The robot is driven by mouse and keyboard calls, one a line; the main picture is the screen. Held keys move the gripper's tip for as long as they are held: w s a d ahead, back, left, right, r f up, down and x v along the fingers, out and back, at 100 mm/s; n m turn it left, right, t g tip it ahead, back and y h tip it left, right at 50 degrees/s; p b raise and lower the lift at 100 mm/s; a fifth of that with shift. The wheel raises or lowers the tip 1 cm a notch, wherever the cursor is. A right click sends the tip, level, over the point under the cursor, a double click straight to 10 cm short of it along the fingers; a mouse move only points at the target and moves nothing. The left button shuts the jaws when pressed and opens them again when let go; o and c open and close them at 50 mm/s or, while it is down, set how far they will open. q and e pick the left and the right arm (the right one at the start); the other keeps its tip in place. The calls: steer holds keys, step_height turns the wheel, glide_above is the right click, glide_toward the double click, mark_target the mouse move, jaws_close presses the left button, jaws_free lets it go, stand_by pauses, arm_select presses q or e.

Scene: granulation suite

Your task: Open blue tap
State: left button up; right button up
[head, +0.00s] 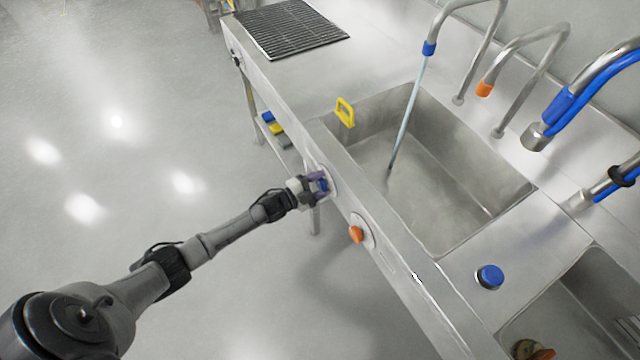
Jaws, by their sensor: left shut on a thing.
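The blue tap knob (324,184) sits on the front face of the steel sink counter, mostly hidden by my gripper. My left gripper (318,184) is shut on the blue knob, its arm reaching in from the lower left. The blue-tipped spout (429,47) arches over the left basin (440,150). A thin stream of water (405,120) falls from it to the basin floor. My right gripper is not in view.
An orange knob (356,234) is on the same front face, right of the blue one. An orange-tipped spout (485,89), a blue hose (580,98) and a blue button (489,276) are further right. A yellow clip (345,112) sits on the basin rim. The floor at left is clear.

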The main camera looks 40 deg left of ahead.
arm_select(q)
steer(key=m, duration=0.4)
steer(key=shift+b, duration=0.4)
steer(key=shift+m+b, duration=0.3)
steer(key=shift+m, duration=1.3)
steer(key=o, duration=0.9)
steer(key=p+v, duration=0.1)
steer(key=v, duration=1.3)
steer(key=shift+w+p, duration=0.1)
steer(key=shift+p, duration=0.25)
